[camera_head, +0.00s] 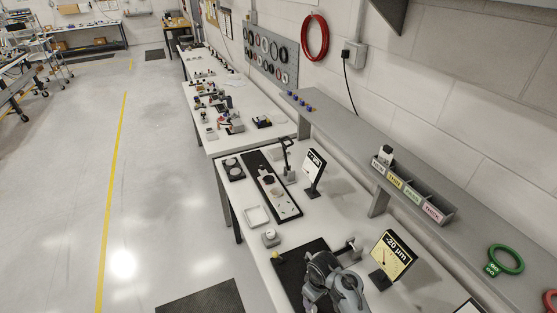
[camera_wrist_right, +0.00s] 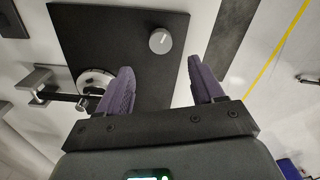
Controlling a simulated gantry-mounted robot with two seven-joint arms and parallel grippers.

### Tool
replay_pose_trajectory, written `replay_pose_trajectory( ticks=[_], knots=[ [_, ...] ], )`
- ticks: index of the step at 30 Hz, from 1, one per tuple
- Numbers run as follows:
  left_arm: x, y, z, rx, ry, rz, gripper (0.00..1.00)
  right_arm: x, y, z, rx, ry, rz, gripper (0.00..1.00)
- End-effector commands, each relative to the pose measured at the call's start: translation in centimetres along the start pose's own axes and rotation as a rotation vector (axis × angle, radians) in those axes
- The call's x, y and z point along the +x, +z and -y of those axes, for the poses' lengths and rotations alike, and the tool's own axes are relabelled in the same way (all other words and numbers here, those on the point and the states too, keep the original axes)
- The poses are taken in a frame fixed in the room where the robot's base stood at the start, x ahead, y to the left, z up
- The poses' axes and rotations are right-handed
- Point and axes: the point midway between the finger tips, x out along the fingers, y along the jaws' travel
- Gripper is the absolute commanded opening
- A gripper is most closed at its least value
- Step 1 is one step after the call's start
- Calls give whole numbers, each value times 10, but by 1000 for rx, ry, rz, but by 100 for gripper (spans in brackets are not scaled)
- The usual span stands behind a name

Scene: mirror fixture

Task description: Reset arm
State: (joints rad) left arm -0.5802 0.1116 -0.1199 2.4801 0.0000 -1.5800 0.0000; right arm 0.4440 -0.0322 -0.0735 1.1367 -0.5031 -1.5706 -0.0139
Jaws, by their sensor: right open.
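The mirror fixture's black base plate (camera_head: 292,264) lies on the near bench in the head view, and it also shows in the right wrist view (camera_wrist_right: 115,20). A round silver knob (camera_wrist_right: 160,40) sits on the plate. A round, shiny disc (camera_wrist_right: 95,82) is beside it, partly hidden by my left-hand finger in that view. My right gripper (camera_wrist_right: 160,72) is open, its two purple fingers apart with nothing between them. In the head view my grey arm (camera_head: 335,285) covers part of the plate, and its fingertips are hidden. My left gripper is not in view.
A display reading "-20 µm" (camera_head: 392,254) stands right of the plate. A small metal bracket (camera_head: 350,246) stands at the plate's far edge. A white tray (camera_head: 257,215) and a long black board (camera_head: 272,186) lie farther back. A shelf with labelled bins (camera_head: 412,190) runs along the wall.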

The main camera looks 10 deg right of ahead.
Motion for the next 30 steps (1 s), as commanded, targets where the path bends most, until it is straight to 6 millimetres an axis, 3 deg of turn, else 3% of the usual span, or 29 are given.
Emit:
replay_pose_trajectory(
  ticks=[5,11,15,21,25,30],
  knots=[
    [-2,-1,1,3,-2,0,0,7,37,8,70,28,-27,67],
    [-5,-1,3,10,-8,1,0,-4,106,32,191,74,-93,67],
    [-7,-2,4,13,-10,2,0,-30,158,55,272,96,-148,67],
    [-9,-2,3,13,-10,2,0,-78,216,88,358,104,-223,67],
    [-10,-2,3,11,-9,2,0,-105,239,102,395,99,-258,67],
    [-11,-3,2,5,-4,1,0,-124,254,111,419,95,-282,67]
  ],
)
